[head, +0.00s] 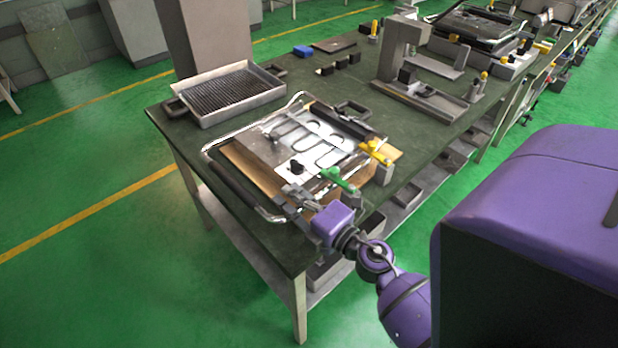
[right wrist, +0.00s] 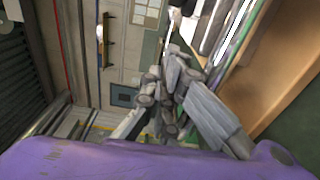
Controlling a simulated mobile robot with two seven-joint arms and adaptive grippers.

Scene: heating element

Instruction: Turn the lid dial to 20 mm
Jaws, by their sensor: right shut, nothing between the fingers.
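The grill unit with its metal lid (head: 262,146) lies on the dark green table, a dark looped heating element (head: 318,140) on its top. A small black dial (head: 297,167) sits on the lid's near part; its marks are too small to read. My right gripper (head: 288,190) is shut and empty at the lid's near edge, just in front of the dial. I cannot tell whether it touches anything. In the right wrist view the closed fingers (right wrist: 174,62) point up beside the unit's edge. My left gripper is not in view.
A grey press fixture (head: 402,60) and small black blocks (head: 342,62) stand farther back.

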